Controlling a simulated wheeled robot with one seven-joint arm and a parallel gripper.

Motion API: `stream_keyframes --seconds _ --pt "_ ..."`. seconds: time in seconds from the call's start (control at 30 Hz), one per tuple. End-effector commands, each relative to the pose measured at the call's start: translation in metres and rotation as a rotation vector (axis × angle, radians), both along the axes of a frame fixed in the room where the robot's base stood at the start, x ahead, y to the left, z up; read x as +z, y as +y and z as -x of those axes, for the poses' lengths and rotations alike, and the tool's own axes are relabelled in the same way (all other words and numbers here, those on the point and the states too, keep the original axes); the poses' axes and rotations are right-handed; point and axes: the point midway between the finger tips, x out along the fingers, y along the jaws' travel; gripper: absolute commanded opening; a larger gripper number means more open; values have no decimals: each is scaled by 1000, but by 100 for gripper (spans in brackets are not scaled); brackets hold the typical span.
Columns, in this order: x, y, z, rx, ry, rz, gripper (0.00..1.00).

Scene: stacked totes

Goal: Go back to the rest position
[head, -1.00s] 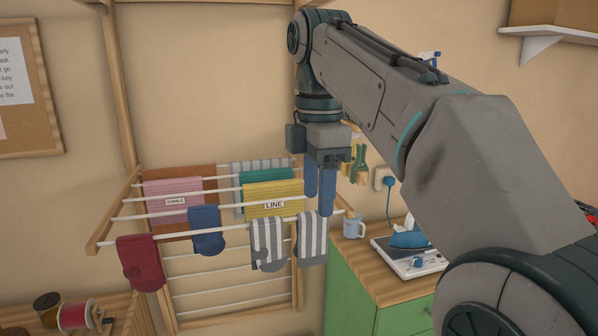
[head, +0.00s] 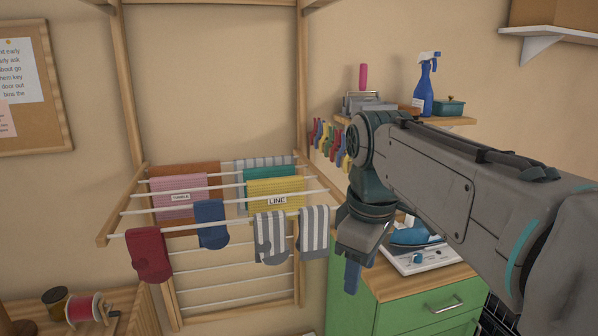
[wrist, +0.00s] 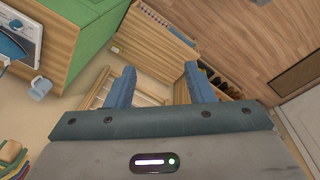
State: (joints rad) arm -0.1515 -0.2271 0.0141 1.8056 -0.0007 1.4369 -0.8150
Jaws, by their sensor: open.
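My gripper (wrist: 157,88) is open and empty in the wrist view, its two blue fingers well apart with nothing between them. In the head view my gripper (head: 352,277) hangs at the end of the bent arm, in front of the green cabinet's left edge and right of the drying rack (head: 115,228). It is apart from the socks. A maroon sock (head: 149,255), a blue sock (head: 210,224) and two grey-striped socks (head: 270,236) (head: 313,230) hang on the front rails. A pink cloth (head: 178,196) and a yellow cloth labelled LINE (head: 275,193) hang behind.
The green cabinet (head: 350,306) has a wooden top with a blue iron (head: 412,233) on it. A wall shelf (head: 455,121) holds a blue spray bottle (head: 424,88). Several coloured pegs (head: 326,140) hang below it.

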Motion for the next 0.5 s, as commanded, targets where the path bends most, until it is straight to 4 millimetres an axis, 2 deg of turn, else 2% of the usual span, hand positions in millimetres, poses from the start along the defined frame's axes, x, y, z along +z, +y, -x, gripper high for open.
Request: stream_keyframes --seconds 0.03,0.3,0.4,0.5 --pt "-16 -8 10 -93 -9 -12 49" --pt "-104 -40 58 -617 -77 -99 49" --pt "-132 -48 74 -769 -97 -132 49" --pt "-151 -52 86 -876 -109 -156 49"
